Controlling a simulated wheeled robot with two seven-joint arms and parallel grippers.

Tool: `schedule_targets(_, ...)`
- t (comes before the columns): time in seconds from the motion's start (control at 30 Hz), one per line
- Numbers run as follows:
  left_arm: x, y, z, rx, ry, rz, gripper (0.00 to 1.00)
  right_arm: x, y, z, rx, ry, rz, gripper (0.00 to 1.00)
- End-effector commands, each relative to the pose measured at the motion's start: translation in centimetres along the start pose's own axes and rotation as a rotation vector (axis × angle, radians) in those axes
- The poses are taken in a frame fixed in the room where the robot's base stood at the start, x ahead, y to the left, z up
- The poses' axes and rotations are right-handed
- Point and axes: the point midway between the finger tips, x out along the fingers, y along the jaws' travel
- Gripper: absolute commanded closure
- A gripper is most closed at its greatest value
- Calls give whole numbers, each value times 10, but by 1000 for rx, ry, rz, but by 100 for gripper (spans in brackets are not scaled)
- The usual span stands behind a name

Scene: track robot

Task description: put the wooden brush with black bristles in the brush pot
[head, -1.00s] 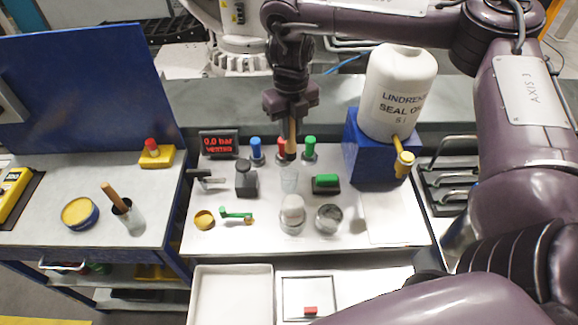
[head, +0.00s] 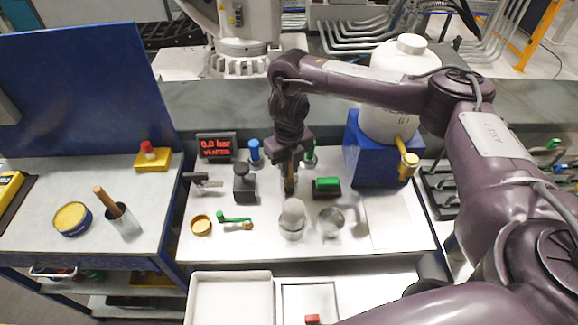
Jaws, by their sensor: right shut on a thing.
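My right gripper (head: 290,160) points down over the middle of the bench and is shut on a wooden brush (head: 289,172). Its handle hangs below the jaws, and its lower end looks dark. That end overlaps the place of a small clear glass, so I cannot tell whether it is inside or in front of it. On the left table a greyish pot (head: 127,227) holds another wooden handle (head: 107,200), leaning left. My left gripper is not in view.
Near the gripper stand a dark bottle (head: 244,184), a blue-topped item (head: 254,151), a green-topped block (head: 326,187), a white-domed jar (head: 292,217) and a metal cup (head: 331,222). A blue stand (head: 376,160) with a white drum is at right. The white tray (head: 231,277) in front is empty.

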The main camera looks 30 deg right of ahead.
Motion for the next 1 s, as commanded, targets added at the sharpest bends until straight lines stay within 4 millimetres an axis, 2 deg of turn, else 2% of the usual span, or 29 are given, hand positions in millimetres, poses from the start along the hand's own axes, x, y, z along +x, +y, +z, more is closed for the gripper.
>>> schedule_targets(0.27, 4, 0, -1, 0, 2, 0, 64, 6, 0, 0, -1, 1, 0, 100)
schedule_targets(0.3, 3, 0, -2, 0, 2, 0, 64, 5, 0, 0, -1, 0, 0, 78)
schedule_targets(0.47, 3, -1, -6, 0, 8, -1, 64, 5, 0, 0, -1, 0, 0, 59)
schedule_targets(0.77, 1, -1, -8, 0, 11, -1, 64, 2, 0, 0, -1, 0, 0, 59)
schedule_targets(0.87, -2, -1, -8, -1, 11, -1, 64, -7, 0, 1, -3, -3, 0, 59)
schedule_targets(1.0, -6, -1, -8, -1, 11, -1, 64, -29, 0, 2, -3, -6, -2, 59)
